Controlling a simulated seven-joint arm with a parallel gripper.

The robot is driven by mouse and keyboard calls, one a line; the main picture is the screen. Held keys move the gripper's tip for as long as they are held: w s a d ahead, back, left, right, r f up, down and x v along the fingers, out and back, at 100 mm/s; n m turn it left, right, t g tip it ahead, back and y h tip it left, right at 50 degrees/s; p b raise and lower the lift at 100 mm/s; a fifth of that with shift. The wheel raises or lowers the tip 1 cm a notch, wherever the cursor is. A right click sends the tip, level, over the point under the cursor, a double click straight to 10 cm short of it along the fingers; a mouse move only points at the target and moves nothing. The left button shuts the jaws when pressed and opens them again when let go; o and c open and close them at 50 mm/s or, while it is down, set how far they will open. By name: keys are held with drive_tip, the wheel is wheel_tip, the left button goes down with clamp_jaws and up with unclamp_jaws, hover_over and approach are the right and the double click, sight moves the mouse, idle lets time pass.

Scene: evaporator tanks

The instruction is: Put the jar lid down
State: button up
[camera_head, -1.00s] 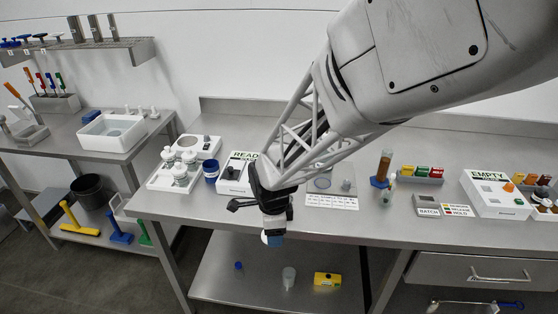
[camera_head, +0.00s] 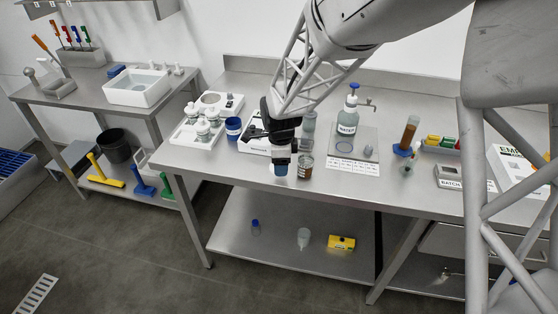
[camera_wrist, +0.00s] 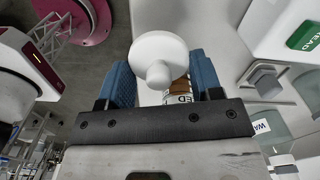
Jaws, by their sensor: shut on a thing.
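The white jar lid (camera_wrist: 160,45), a round disc with a small knob, is between the blue fingers of my gripper (camera_wrist: 163,82) in the wrist view. My gripper is shut on it. In the head view my gripper (camera_head: 281,170) points down near the bench's front edge, and the lid cannot be made out there. A jar with brown contents (camera_head: 305,168) stands on the bench just right of my gripper. Part of a jar with a label (camera_wrist: 181,86) shows behind the lid in the wrist view.
The steel bench (camera_head: 225,183) has a narrow free strip along its front edge. A tray of white-lidded jars (camera_head: 197,133) and a blue cup (camera_head: 233,128) stand left. A pump bottle labelled water (camera_head: 348,118) stands behind right. A lower shelf (camera_head: 275,245) is below.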

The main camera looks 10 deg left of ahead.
drive_tip(key=shift+w+a+f, duration=0.1)
drive_tip(key=shift+w+a, duration=0.35)
drive_tip(key=shift+w, duration=0.35)
drive_tip(key=shift+w+a+f, duration=0.1)
drive_tip(key=shift+w+a, duration=0.35)
drive_tip(key=shift+w, duration=0.35)
drive_tip(key=shift+f, duration=1.7)
drive_tip(key=shift+f, duration=0.1)
drive_tip(key=o, duration=0.6)
wheel_tip(320, 180, up, 12)
